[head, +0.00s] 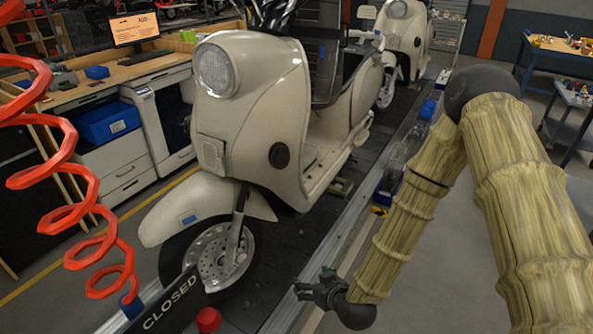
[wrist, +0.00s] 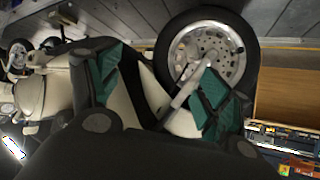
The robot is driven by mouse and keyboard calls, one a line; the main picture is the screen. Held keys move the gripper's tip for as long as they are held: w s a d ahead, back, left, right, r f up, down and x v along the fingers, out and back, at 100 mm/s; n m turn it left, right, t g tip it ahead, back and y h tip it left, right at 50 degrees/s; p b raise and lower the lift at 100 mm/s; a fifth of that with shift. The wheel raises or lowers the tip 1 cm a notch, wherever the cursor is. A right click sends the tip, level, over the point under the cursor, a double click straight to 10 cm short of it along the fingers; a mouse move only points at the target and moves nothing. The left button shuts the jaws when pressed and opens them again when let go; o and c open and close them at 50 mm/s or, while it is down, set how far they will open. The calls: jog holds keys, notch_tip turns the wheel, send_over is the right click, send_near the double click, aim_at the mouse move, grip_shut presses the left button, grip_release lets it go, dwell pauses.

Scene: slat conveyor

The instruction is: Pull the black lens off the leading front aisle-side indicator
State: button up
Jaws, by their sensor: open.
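The leading scooter (head: 250,100) is cream and stands upright on the conveyor. Its black round lens (head: 279,155) sits on the aisle-facing side of the front body, above the front wheel (head: 212,254). My gripper (head: 304,290) is low beside the conveyor, well below the lens and apart from it. In the wrist view my gripper (wrist: 163,88) is open, its green-padded fingers spread with nothing held between them. The front wheel also shows there (wrist: 207,55), beyond the fingers. I cannot make out the lens in the wrist view.
A second cream scooter (head: 403,28) stands farther back on the dark slat conveyor (head: 308,226). A red coiled hose (head: 75,180) hangs at the left. A CLOSED sign (head: 170,302) and red knob (head: 208,320) are at the front. The aisle floor is mostly free.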

jog(key=w+a+r+n+t+y+p, duration=0.1)
jog(key=w+a+r+t, duration=0.1)
jog(key=w+r, duration=0.4)
jog(key=w+a+r+t+p, duration=0.1)
jog(key=w+r+t, duration=0.15)
jog(key=r, duration=0.65)
jog(key=t+p, duration=0.2)
send_near(282, 159)
jog(key=shift+n+y, duration=0.4)
jog(key=p+x, duration=0.2)
jog(key=x, duration=0.3)
jog(key=p+x, duration=0.1)
jog(key=x, duration=0.4)
jog(key=shift+w+d+f+p, duration=0.1)
jog(key=shift+w+d+p, duration=0.1)
jog(key=shift+p, duration=0.2)
jog(key=c, duration=1.1)
jog(key=o, duration=0.3)
jog(key=shift+c, duration=1.2)
jog(key=shift+v, duration=1.65)
